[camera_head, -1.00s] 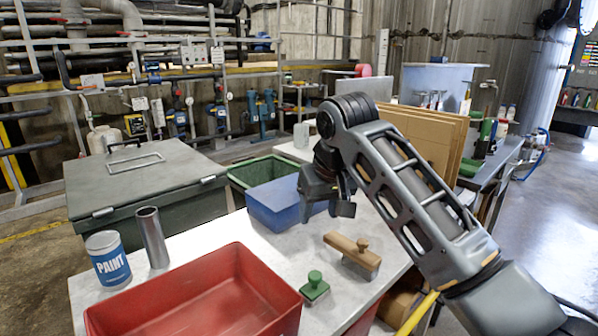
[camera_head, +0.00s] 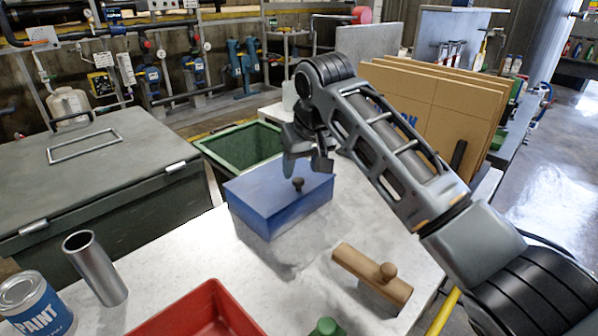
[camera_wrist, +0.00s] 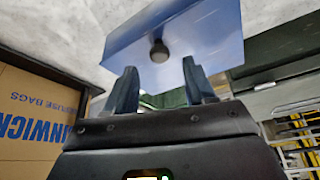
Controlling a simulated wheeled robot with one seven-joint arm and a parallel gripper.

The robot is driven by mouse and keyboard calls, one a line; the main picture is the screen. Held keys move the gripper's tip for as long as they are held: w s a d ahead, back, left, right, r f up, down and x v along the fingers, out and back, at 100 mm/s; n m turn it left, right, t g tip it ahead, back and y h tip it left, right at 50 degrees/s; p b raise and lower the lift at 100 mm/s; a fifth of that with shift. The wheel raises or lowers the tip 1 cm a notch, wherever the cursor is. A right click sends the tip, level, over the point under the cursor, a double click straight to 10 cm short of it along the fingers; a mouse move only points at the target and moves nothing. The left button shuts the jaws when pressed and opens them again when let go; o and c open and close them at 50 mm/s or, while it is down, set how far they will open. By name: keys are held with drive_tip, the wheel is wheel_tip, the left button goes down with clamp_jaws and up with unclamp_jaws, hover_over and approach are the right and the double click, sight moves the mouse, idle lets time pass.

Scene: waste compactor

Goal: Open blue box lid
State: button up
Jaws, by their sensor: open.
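The blue box (camera_head: 255,208) stands on the white table, with its lid (camera_head: 265,188) closed on top. A dark round knob (camera_head: 298,184) sits on the lid. My gripper (camera_head: 308,168) is open and empty, above the back part of the lid and close to the knob. In the wrist view, the two fingers of my gripper (camera_wrist: 157,75) point toward the blue lid (camera_wrist: 205,38), and the knob (camera_wrist: 159,52) shows in line with the gap between them. The fingers look apart from the knob.
A green bin (camera_head: 240,150) stands behind the box. A wooden block with a knob (camera_head: 372,272), a red tray (camera_head: 205,315), a metal tube (camera_head: 95,268) and a paint can (camera_head: 38,305) are on the table. Cardboard sheets (camera_head: 440,110) stand at the right. Table around the box front is clear.

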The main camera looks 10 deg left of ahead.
sight(298, 180)
drive_tip(key=shift+x, duration=2)
drive_tip(key=shift+c, duration=0.2)
clamp_jaws()
